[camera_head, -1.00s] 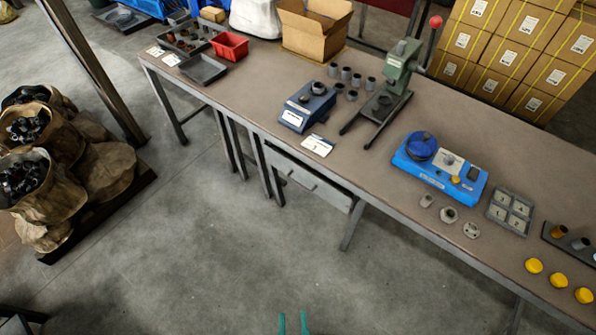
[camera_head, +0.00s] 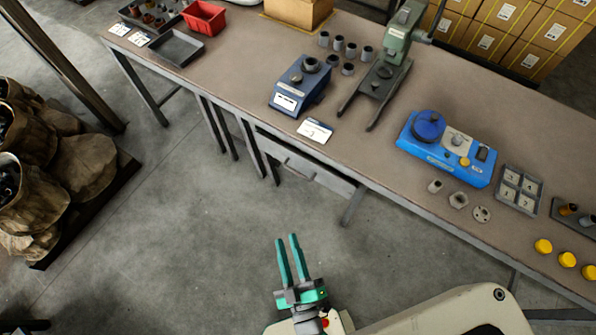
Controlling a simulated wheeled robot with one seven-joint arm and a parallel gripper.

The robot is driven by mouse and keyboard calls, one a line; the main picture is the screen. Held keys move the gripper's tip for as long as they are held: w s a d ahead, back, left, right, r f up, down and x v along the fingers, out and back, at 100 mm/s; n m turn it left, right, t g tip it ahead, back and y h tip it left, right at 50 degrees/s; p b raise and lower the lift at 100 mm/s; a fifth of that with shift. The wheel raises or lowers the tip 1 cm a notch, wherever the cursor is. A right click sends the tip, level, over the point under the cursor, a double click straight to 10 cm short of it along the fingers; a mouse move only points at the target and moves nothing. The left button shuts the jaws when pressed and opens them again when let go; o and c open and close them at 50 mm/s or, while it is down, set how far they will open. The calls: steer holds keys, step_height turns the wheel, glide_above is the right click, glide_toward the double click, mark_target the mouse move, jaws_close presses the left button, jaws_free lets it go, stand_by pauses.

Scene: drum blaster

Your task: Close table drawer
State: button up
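The table drawer (camera_head: 322,178) is a grey metal drawer under the front edge of the long brown worktable (camera_head: 225,75), near the middle of the view. A dark handle (camera_head: 296,169) shows on its front. How far the drawer stands out is hard to tell from this high angle. My gripper (camera_head: 287,240) has two teal fingers with a gap between them. It is open and empty, below the drawer in the picture, apart from it, with its fingers pointing toward the table.
Table legs (camera_head: 228,132) stand left of the drawer. On the table are a blue device (camera_head: 445,150), a dark blue box device (camera_head: 301,84), a green press (camera_head: 388,72) and a red bin (camera_head: 204,17). Sacks (camera_head: 35,195) stand at the left. The grey floor before the table is clear.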

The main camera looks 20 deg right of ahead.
steer(key=w+d+f+n+t+y, duration=0.1)
steer(key=w+d+f+n+y, duration=0.2)
steer(key=w+d+f+n, duration=0.5)
steer(key=n+g+y, duration=0.2)
steer(key=n+y, duration=0.1)
steer(key=n, duration=0.6)
glide_toward(297, 173)
steer(key=x, duration=1)
steer(key=shift+d+f, duration=0.1)
steer(key=shift+f, duration=0.15)
steer(key=shift+w, duration=0.1)
jaws_close()
